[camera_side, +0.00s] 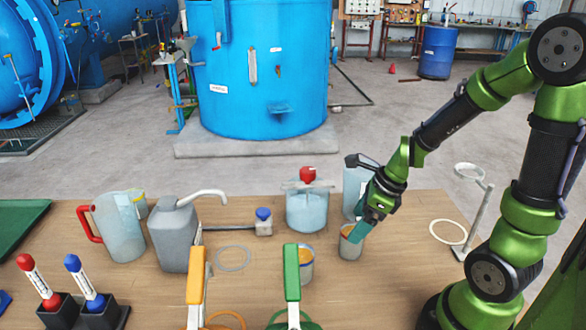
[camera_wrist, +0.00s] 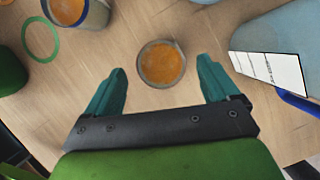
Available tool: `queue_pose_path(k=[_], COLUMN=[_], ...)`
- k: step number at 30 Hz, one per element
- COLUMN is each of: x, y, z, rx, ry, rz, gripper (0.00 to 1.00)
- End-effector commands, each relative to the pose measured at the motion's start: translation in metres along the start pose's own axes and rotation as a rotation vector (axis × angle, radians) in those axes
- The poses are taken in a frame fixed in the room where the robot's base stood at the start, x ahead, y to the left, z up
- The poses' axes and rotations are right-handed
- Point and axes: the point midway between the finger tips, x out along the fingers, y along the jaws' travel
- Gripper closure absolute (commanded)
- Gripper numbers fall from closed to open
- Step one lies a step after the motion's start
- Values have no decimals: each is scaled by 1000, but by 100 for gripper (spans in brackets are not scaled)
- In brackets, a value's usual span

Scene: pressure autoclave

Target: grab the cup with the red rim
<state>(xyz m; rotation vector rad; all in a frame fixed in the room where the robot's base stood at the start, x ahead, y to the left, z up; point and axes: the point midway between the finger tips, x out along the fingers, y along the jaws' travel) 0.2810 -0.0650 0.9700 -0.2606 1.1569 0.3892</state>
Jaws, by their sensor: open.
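A small grey cup (camera_side: 350,246) with orange contents stands upright on the wooden table, right of centre in the side view. It also shows in the wrist view (camera_wrist: 162,64), where its rim looks greyish; I cannot make out a clear red rim. A second cup (camera_side: 306,266) with orange contents stands to its left, partly behind a green handle. In the wrist view this second cup (camera_wrist: 70,12) has a bluish rim and is cut off at the top. My gripper (camera_side: 358,230) is open with teal fingers at the nearer cup. In the wrist view my fingers (camera_wrist: 161,68) lie either side of it, with gaps.
A light-blue container (camera_side: 356,188) stands close behind my gripper. A red-topped jar (camera_side: 306,210), grey can (camera_side: 172,238) and red-handled jug (camera_side: 120,228) stand farther left. Orange (camera_side: 196,278) and green (camera_side: 291,270) handles rise in front. A ring stand (camera_side: 478,218) is at right.

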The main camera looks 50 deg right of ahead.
Motion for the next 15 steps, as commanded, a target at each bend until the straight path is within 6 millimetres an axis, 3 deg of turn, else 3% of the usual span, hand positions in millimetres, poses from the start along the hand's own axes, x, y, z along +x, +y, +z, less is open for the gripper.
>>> queue_pose_path(k=[6,15], x=[28,42], y=[0,-1], z=[-3,-3], rx=[2,0], ry=[4,2], rz=[4,1], gripper=[12,12])
